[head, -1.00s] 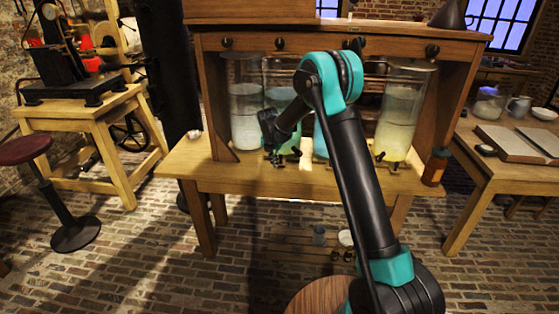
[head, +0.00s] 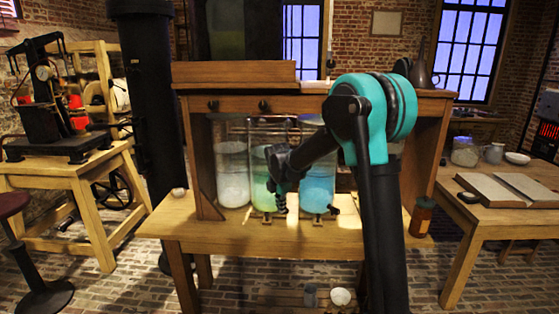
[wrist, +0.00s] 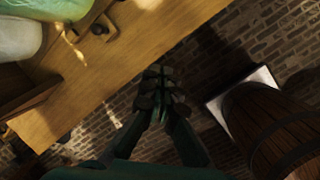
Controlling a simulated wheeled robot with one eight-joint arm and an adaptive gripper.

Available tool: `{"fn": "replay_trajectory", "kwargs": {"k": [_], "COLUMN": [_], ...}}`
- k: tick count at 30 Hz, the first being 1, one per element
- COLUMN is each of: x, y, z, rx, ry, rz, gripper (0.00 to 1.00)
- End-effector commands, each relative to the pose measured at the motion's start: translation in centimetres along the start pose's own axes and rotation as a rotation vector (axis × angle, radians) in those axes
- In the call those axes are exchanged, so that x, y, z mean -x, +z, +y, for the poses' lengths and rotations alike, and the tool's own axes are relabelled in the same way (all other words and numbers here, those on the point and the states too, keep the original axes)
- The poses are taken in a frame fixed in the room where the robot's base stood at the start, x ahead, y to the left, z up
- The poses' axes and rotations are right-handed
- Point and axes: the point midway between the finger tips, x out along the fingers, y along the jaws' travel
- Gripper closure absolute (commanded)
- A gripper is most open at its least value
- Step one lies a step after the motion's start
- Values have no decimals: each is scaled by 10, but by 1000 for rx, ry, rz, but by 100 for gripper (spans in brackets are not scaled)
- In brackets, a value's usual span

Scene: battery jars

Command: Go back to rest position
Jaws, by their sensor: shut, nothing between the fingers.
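My gripper (head: 279,196) is in front of the jars at the bench's front, pointing downward. Its fingers also show together and empty in the wrist view (wrist: 160,88), over the brick floor beside the bench's edge. In the head view, a clear jar with pale contents (head: 232,178) stands left, a green jar (head: 260,172) sits partly behind my gripper, and a blue jar (head: 318,182) stands to its right. The yellowish jar's place is mostly hidden by my arm. The green jar's lower part shows in the wrist view (wrist: 55,10).
The wooden bench (head: 260,240) lies below the jars. An orange-brown bottle (head: 421,217) stands at its right end. A side table (head: 485,217) with an open book is at right. A barrel (wrist: 275,125) stands on the floor in the wrist view.

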Motion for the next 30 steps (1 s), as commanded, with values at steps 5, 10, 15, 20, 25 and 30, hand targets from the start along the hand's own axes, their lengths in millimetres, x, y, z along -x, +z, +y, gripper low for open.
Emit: {"fn": "replay_trajectory", "kwargs": {"k": [5,10,15,20,25,30], "x": [20,31,35,31,23,17], "y": [17,20,12,-6,-27,-39], "z": [-82,-159,-235,-303,-357,-382], "rx": [-442,-864,-1286,-1677,-2011,-2185], "ry": [22,43,64,83,98,105], "rz": [8,21,41,66,96,114], "gripper": [100,100,100,100,100,100]}}
